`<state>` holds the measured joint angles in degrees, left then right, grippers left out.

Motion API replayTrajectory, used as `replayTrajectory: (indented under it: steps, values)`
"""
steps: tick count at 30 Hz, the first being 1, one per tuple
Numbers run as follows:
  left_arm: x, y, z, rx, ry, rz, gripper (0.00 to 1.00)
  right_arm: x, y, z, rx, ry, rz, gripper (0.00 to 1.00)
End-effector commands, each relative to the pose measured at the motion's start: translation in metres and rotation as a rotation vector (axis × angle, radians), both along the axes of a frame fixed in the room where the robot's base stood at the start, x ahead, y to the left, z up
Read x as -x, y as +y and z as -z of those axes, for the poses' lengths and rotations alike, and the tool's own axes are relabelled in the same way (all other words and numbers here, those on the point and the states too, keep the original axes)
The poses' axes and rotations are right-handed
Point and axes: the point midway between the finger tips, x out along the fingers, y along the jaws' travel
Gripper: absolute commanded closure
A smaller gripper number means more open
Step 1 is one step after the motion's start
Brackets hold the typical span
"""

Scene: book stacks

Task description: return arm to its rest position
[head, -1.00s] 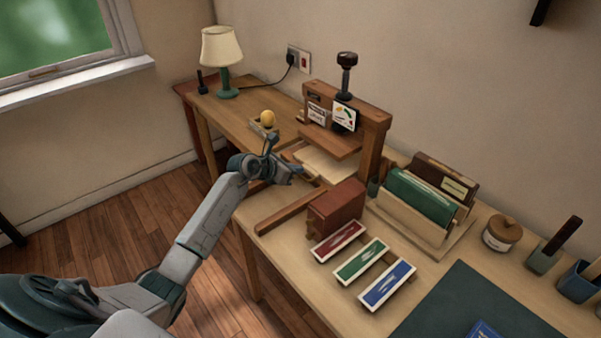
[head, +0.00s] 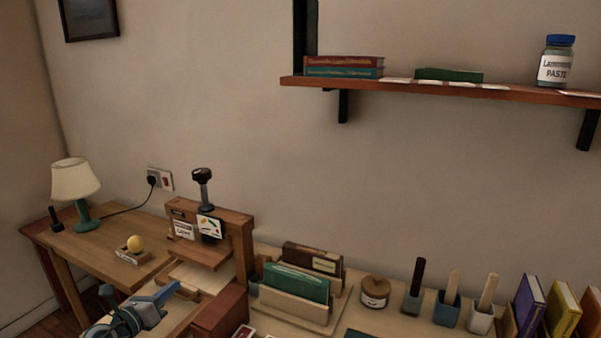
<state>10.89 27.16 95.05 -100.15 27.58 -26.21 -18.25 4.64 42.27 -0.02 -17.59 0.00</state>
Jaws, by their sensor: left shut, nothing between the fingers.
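My left gripper (head: 168,293) shows at the bottom left of the head view, with its blue-grey wrist beside it. It is shut and empty, over the left part of the work table, in front of the wooden press (head: 238,226). The rest of my left arm is below the picture's edge. My right arm and gripper are not in view.
A dark red block (head: 220,311) stands close to the right of my left gripper. A small tray with a yellow ball (head: 136,243) and a lamp (head: 76,182) are beyond it. Green books in a rack (head: 297,283) stand further right. A wall shelf (head: 440,90) hangs above.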

Motion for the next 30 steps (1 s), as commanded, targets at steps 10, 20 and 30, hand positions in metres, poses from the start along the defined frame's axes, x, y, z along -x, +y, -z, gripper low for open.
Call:
replayTrajectory:
  steps: [10, 20, 30]
  values:
    - [0.101, 0.018, -0.019, 1.081, -0.101, -0.403, 1.0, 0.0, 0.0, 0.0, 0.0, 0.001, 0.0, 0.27]
    - [0.24, 0.023, 0.09, 1.9, 0.209, -1.072, 1.0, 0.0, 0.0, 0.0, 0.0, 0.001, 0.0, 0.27]
    - [0.35, -0.034, 0.144, 2.138, 0.561, -1.569, 1.0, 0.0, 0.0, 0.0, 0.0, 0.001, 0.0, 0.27]
